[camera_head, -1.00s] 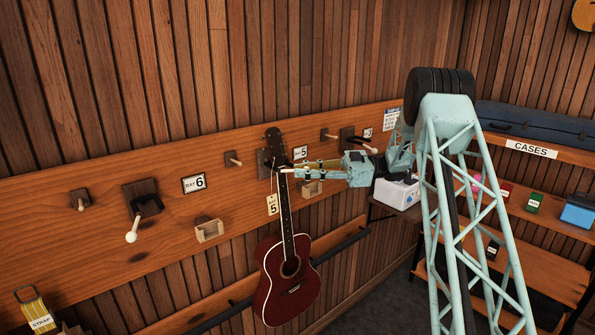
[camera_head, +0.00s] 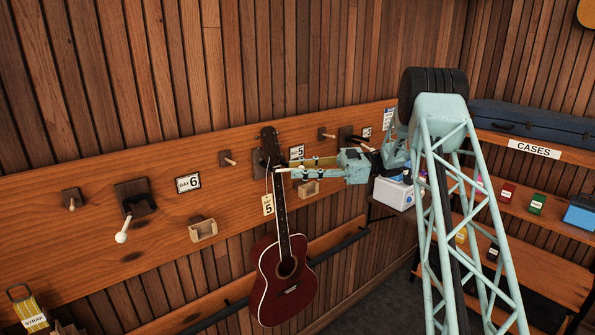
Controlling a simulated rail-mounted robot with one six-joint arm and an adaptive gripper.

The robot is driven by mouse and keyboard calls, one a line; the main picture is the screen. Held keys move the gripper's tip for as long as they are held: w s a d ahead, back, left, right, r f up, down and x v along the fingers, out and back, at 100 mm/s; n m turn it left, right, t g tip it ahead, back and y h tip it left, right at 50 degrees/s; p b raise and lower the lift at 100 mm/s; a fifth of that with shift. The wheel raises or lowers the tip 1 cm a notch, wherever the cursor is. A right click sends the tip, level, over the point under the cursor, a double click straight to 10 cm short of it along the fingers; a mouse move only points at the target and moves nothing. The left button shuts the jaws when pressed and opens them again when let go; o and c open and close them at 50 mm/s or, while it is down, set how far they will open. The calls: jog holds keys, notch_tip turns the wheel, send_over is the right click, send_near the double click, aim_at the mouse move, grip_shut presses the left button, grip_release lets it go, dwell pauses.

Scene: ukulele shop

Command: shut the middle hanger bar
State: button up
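The middle hanger, beside the BAY 5 sign (camera_head: 297,152), has a dark wooden block (camera_head: 259,158) behind the guitar's headstock; its yoke is mostly hidden. A pale bar end (camera_head: 283,170) shows in front of the neck, close to my fingertips. My gripper (camera_head: 293,168) reaches in from the right, level with the upper neck. Its fingers look apart, with a gap between them. I cannot tell whether they touch the bar.
The BAY 6 hanger (camera_head: 134,199) at left is empty, its white-knobbed bar hanging down. Another hanger (camera_head: 348,135) is at right, behind my gripper. Pegs and small wooden boxes (camera_head: 203,230) stick out from the board. A shelf of cases (camera_head: 533,148) stands at right.

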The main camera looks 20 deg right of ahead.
jog(key=shift+o, duration=0.4)
jog(key=shift+a, duration=0.15)
jog(key=s+d, duration=0.1)
jog(key=d, duration=0.7)
jog(key=shift+s, duration=0.15)
dwell(0.3)
